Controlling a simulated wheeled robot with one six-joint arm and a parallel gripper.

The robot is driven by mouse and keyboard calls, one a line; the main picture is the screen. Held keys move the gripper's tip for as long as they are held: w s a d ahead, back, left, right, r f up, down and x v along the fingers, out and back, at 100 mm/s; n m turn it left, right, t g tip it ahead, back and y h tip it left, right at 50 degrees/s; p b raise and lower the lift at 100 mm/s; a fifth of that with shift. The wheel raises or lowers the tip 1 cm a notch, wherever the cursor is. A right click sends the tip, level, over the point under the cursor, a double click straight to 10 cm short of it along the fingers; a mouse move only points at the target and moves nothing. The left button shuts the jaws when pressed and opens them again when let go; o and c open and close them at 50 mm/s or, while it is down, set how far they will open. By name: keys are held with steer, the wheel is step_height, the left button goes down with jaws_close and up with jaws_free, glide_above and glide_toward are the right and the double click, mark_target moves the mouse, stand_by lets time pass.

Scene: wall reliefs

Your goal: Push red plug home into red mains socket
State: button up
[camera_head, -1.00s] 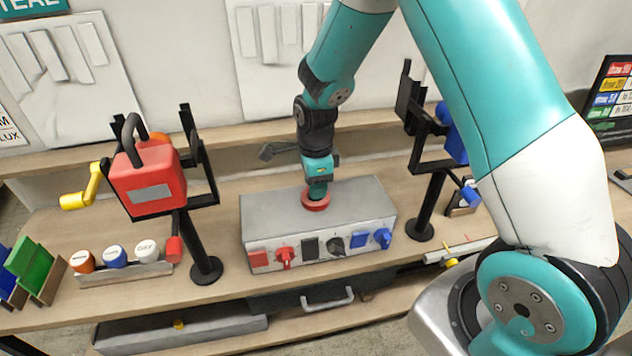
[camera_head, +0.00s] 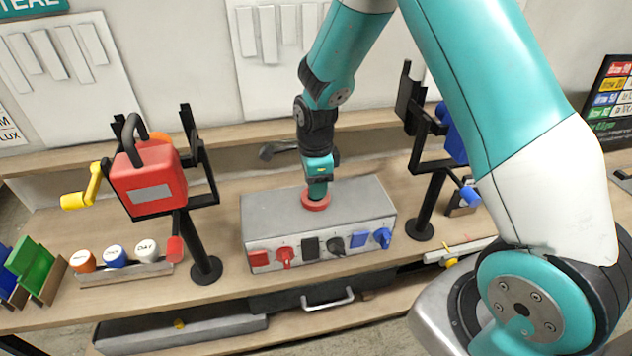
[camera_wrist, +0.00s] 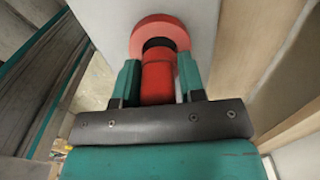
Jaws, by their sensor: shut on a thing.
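The red mains socket (camera_head: 316,203) is a round red ring on the top of a grey box (camera_head: 262,212). In the wrist view the ring (camera_wrist: 150,27) has a dark hole in its middle. My gripper (camera_head: 317,186) points down over the socket. In the wrist view its two teal fingers are shut on the red plug (camera_wrist: 158,78), one on each side. The plug's far end meets the dark hole and lines up with it. I cannot tell how deep the plug sits. My fingers hide the plug in the head view.
The box front carries a red switch (camera_head: 258,259), a red knob (camera_head: 285,255), a black switch (camera_head: 310,246) and blue parts (camera_head: 382,237). A red case (camera_head: 148,178) on a black stand is at left. Another black stand (camera_head: 419,229) is close at right.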

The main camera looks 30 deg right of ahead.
steer(key=shift+f+b, duration=0.7)
steer(key=shift+f, duration=0.15)
steer(key=o, duration=1)
step_height(320, 180, up, 18)
steer(key=b, duration=0.3)
steer(key=shift+f+b, duration=0.25)
steer(key=shift+b, duration=0.15)
steer(key=shift+c, duration=0.3)
